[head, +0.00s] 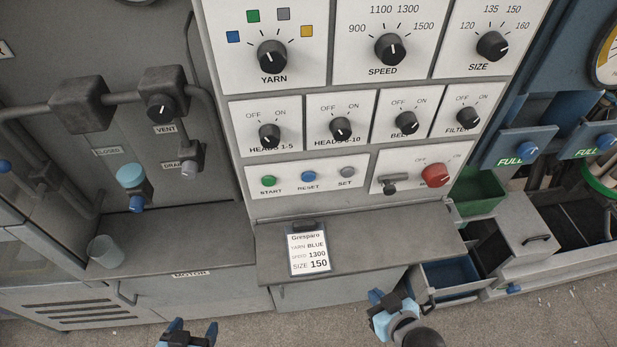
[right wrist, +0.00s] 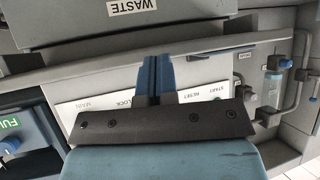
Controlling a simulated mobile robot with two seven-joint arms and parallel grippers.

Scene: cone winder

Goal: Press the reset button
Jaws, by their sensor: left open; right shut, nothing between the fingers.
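The reset button (head: 308,176) is a small blue knob over the label RESET on the lower panel. It sits between the green start button (head: 268,180) and the grey set button (head: 348,171). My right gripper (head: 376,297) is low in front of the ledge, below and right of the reset button and apart from it. Its fingers are shut and empty, as the right wrist view (right wrist: 158,75) also shows. There the RESET label shows past the gripper, but I cannot make out the button. My left gripper (head: 193,329) is open at the bottom edge, far below the panel.
A grey ledge (head: 380,245) juts out under the panel and carries a card (head: 309,250). A red knob (head: 435,175) and a small lever (head: 389,185) sit right of the buttons. Rotary dials fill the panel above. An open drawer (head: 450,275) stands at the right.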

